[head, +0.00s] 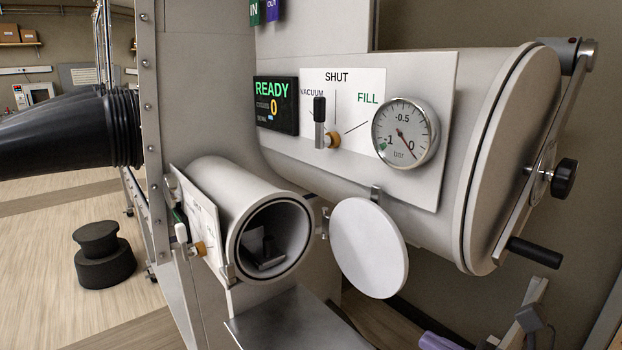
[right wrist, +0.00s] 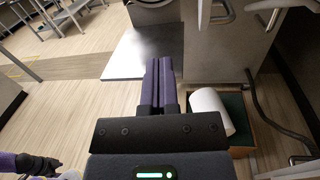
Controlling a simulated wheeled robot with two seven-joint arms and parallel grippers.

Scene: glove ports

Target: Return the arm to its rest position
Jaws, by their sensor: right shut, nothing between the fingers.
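My right gripper (right wrist: 158,84) points forward in the right wrist view with its two purple fingers together and nothing between them. Beyond its tips lies a metal shelf (right wrist: 140,52). In the head view only a purple part of my right gripper (head: 437,341) shows at the bottom edge, below the open round door and right of the shelf (head: 290,325). My left gripper does not show clearly in either view. A purple and black part of my body shows at the lower left of the right wrist view.
The small port (head: 268,240) is open with a dark object inside; its round white door (head: 369,248) hangs open at right. The large chamber door (head: 515,160) is closed.

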